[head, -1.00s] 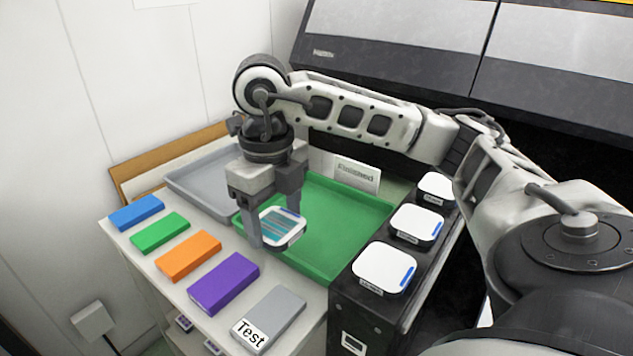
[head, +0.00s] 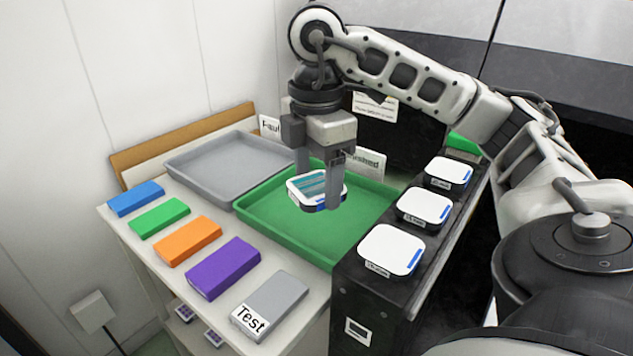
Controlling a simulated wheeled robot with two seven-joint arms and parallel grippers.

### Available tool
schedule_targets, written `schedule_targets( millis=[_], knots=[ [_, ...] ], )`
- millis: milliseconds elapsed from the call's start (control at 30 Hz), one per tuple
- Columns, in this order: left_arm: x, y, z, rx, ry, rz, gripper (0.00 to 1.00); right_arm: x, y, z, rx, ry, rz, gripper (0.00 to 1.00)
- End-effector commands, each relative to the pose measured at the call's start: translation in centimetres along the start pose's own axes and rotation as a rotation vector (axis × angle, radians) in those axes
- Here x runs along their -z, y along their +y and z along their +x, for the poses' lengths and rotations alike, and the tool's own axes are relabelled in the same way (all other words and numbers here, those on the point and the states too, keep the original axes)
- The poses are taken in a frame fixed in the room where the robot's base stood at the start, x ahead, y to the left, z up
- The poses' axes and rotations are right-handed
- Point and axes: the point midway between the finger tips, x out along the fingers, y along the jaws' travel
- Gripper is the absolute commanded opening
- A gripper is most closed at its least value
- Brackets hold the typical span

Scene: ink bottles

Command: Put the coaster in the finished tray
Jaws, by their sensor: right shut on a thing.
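The coaster (head: 309,189) is a white rounded square with a teal striped top. My right gripper (head: 320,190) points down and is shut on it, one finger on each side. It holds the coaster over the green tray (head: 290,235), which has a "Finished" sign (head: 366,161) at its back edge, partly hidden by the gripper. The coaster appears to be above the tray floor; the exact height is hard to tell. My left gripper is not in view.
A grey tray (head: 222,163) stands left of the green one. Blue, green, orange, purple (head: 224,268) and grey "Test" (head: 270,307) blocks line the front. Three white rounded squares (head: 391,250) sit on a black box at the right. A wall and a brown board stand behind the grey tray.

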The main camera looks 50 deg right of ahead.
Motion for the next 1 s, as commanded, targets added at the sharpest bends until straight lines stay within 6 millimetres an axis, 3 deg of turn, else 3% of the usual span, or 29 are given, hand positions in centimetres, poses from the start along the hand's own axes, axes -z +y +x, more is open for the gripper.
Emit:
schedule_targets(
  millis=[167,433,600,1000],
  knots=[
    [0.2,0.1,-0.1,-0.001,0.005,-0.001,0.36,-0.2,2.5,1.1,0.002,0.001,0.026,0.40],
    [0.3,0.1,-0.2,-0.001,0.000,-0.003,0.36,-0.7,9.2,4.0,0.001,0.002,0.024,0.40],
    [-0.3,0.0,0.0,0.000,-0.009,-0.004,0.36,-1.0,11.7,7.4,0.003,0.000,0.022,0.40],
    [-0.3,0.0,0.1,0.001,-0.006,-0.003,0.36,-1.2,13.9,10.8,0.002,-0.002,0.019,0.40]
  ],
)
